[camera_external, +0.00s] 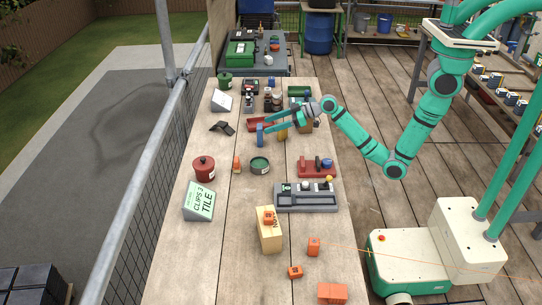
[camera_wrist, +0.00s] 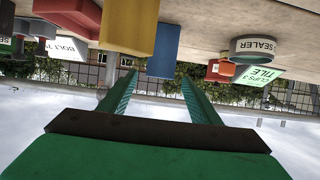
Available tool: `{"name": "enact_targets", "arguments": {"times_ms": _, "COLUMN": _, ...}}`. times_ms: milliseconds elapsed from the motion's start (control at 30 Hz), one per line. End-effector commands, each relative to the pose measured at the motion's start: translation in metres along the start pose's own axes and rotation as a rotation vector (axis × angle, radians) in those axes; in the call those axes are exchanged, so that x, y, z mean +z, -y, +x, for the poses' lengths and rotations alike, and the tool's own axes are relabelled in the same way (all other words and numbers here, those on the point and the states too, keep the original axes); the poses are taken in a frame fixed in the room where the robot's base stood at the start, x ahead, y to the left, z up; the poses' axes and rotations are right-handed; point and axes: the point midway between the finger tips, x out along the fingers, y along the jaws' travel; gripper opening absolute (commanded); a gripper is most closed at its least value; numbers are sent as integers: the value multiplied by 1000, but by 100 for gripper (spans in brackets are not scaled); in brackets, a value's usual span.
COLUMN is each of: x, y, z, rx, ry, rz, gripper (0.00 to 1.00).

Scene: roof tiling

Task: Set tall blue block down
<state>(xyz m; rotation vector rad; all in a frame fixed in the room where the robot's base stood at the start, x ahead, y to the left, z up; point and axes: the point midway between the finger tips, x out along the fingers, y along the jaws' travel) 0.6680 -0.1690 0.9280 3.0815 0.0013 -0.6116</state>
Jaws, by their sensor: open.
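The tall blue block (camera_external: 260,135) stands upright on the workbench, near the tips of my gripper (camera_external: 267,124). In the wrist view, which is upside down, the blue block (camera_wrist: 164,50) hangs from the bench surface at the top, just beyond my gripper's fingertips (camera_wrist: 158,78). The two green fingers are spread apart and nothing is clamped between them. I cannot tell how far the block is from the fingertips. A yellow block (camera_wrist: 128,25) stands close beside the blue one; it is partly hidden under my gripper in the external view (camera_external: 282,134).
A red tray (camera_external: 259,124) lies behind the blue block. A green sealer tin (camera_external: 260,166), a small orange piece (camera_external: 237,164), a red pot (camera_external: 203,168) and a tile clips sign (camera_external: 199,202) stand nearer. A red rack (camera_external: 316,170) is right.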

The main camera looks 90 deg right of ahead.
Motion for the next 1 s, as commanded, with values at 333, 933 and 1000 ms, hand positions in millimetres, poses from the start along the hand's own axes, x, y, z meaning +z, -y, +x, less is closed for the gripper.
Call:
{"name": "enact_targets", "arguments": {"times_ms": 333, "x": 0, "y": 0, "z": -25, "rx": 0, "ry": 1, "rz": 0, "gripper": 57}}
{"name": "enact_targets", "arguments": {"times_ms": 933, "x": 2, "y": 5, "z": -28, "rx": 10, "ry": -29, "rz": 16, "gripper": 57}}
{"name": "enact_targets", "arguments": {"times_ms": 1000, "x": 5, "y": 12, "z": -32, "rx": 21, "ry": -70, "rz": 37, "gripper": 57}}
